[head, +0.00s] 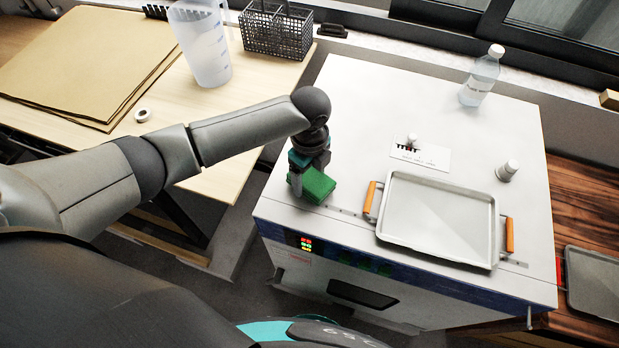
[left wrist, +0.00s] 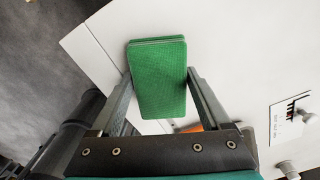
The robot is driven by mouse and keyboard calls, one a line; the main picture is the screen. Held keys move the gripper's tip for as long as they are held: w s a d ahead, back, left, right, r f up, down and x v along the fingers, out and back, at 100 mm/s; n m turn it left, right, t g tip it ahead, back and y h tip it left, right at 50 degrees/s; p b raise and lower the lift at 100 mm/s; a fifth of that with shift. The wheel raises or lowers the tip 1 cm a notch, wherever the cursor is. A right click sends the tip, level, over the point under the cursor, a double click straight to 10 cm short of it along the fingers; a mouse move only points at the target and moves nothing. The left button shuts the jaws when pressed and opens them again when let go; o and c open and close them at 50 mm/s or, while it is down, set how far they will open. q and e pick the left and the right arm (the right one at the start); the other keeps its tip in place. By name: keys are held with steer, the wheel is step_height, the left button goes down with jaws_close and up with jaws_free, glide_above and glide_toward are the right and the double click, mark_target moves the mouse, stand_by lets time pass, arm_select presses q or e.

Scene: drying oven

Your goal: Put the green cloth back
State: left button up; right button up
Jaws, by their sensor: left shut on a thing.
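The green cloth (head: 318,184) is a folded green block at the front left corner of the white oven's top (head: 352,120). My left gripper (head: 308,182) is shut on it; in the left wrist view the cloth (left wrist: 158,78) sits between the two fingers (left wrist: 160,90). Whether the cloth touches the oven top or is held just above it, I cannot tell. My right gripper is not in view.
A grey tray with orange handles (head: 437,218) lies on the oven top, right of the cloth. A wooden table with a measuring jug (head: 203,45) is at left.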

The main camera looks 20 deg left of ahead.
mark_target(310, 176)
arm_select(q)
steer(key=shift+f, duration=0.65)
steer(key=shift+f, duration=0.2)
steer(key=o, duration=1)
step_height(310, 176, up, 12)
steer(key=shift+r+p, duration=0.25)
steer(key=shift+p, duration=0.35)
